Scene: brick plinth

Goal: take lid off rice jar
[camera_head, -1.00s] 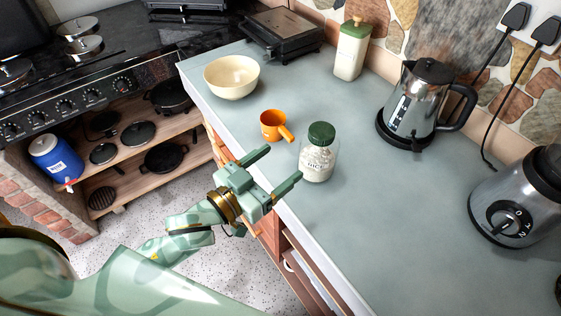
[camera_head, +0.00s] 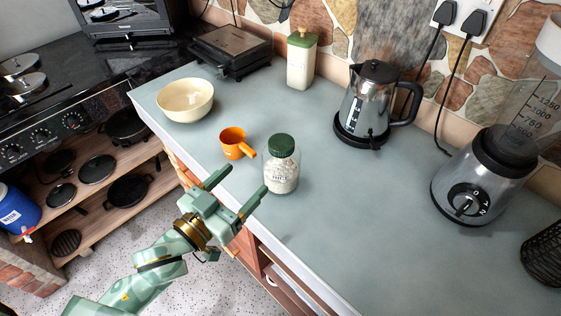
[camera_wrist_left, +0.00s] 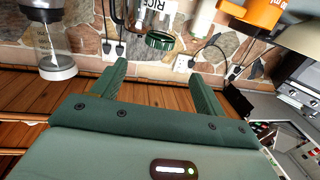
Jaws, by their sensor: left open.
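The rice jar (camera_head: 282,172) is clear glass with white contents and a RICE label. It stands upright on the grey counter near its front edge. Its green lid (camera_head: 282,144) is on top. In the left wrist view the lid (camera_wrist_left: 160,40) appears upside down beyond my fingers. My left gripper (camera_head: 242,183) is open and empty, just in front of the jar and lower than the lid. Its two fingers point toward the counter. In the left wrist view the gripper (camera_wrist_left: 156,72) has nothing between its fingers. My right gripper is not in view.
An orange cup (camera_head: 234,142) stands close left of the jar, with a cream bowl (camera_head: 186,98) farther left. A green-topped canister (camera_head: 301,62), a kettle (camera_head: 365,108) and a blender (camera_head: 475,182) stand behind and right. The counter right of the jar is clear.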

